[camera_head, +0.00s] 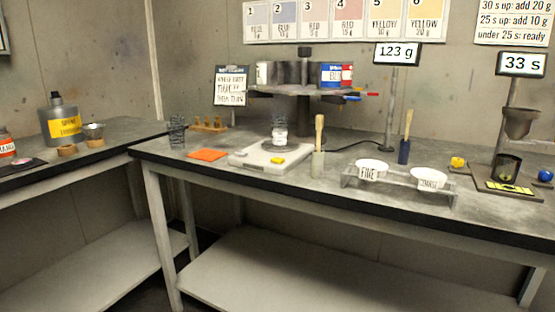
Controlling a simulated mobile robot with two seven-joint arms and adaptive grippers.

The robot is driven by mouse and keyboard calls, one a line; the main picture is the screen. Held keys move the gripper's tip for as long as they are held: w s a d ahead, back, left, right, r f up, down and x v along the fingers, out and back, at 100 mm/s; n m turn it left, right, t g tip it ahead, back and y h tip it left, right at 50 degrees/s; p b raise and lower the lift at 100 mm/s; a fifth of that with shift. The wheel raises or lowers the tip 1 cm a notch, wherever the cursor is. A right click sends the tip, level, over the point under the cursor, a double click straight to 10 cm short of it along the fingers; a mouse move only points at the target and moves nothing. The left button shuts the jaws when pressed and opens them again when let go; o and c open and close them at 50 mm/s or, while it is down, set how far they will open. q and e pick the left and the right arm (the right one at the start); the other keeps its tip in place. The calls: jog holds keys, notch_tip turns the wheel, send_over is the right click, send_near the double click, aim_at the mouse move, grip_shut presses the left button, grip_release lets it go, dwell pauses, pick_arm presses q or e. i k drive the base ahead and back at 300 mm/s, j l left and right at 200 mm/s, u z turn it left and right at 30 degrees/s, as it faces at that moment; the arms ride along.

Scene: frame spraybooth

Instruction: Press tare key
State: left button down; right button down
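A pale flat scale (250,157) lies on the middle bench. A small yellow key (278,161) shows on its front right part, likely the tare key; its lettering is too small to read. A small white container (279,137) stands on the scale, with a dark wire-like shape above it. A display (396,54) behind on a post reads 123 g. Neither of my grippers is in view.
An orange square (207,155) lies left of the scale. Two brushes (318,145) (405,140) stand to its right, then a rack with white bowls (371,169) (428,178). A round tiered stand (305,90) holds cans behind. A funnel stand (520,122) is far right.

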aim_at(275, 160)
jog(key=i+j, duration=0.15)
jog(key=j, duration=0.2)
jog(key=i+j, duration=0.15)
jog(key=j, duration=0.15)
jog(key=i+j, duration=0.1)
jog(key=j, duration=0.25)
jog(key=i+j, duration=0.15)
jog(key=j, duration=0.2)
jog(key=i+j, duration=0.15)
jog(key=j, duration=0.2)
jog(key=z, duration=1.2)
